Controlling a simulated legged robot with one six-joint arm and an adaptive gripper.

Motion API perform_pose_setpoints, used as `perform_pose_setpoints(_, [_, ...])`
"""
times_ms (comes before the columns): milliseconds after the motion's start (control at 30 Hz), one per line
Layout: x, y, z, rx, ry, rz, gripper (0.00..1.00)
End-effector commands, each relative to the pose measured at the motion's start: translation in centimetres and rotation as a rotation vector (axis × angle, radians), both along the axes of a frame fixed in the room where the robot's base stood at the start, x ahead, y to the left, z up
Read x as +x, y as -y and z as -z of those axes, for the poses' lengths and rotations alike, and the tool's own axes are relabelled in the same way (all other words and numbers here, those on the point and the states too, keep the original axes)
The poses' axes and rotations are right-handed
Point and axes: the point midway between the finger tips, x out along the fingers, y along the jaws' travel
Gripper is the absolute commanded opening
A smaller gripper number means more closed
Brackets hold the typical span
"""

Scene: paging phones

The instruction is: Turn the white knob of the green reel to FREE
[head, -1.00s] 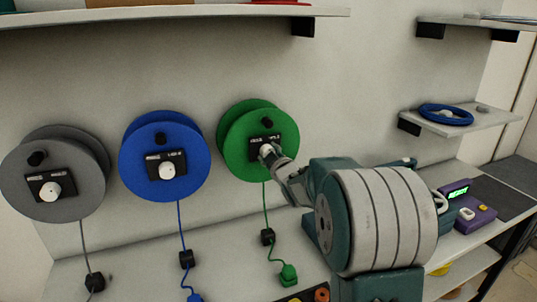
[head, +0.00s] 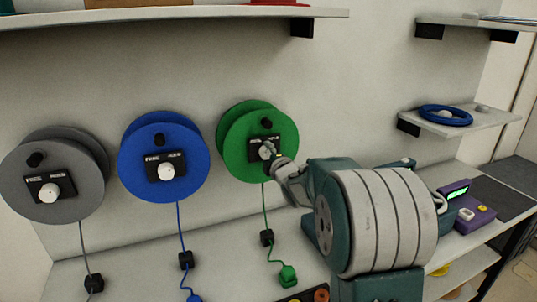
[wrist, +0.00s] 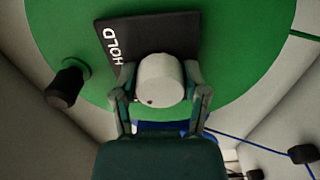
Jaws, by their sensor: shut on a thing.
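The green reel (head: 237,154) hangs on the wall, right of the other reels. Its black label plate carries the white knob (wrist: 160,80), and the word HOLD (wrist: 112,45) shows on the plate in the wrist view. The rest of the plate's lettering is hidden or unreadable. My gripper (wrist: 160,92) is shut on the white knob, one finger on each side of it. In the head view my gripper (head: 271,153) covers part of the knob. A small dark mark shows on the knob's side near the left finger.
A black crank handle (wrist: 65,85) sticks out of the green reel beside the plate. A blue reel (head: 140,180) and a grey reel (head: 85,205) hang to the left. A green cord with a green plug (head: 288,275) hangs below. A shelf (head: 220,14) runs above.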

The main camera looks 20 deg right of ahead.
Motion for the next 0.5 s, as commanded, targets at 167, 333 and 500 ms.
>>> perform_pose_setpoints(167, [0.01, -0.16, 0.45, -0.04, -0.01, -0.002, 0.1])
perform_pose_setpoints(333, [0.0, -0.16, 0.5, -0.053, -0.011, -0.002, 0.1])
perform_pose_setpoints(500, [-0.01, -0.16, 0.55, -0.054, -0.012, -0.002, 0.1])
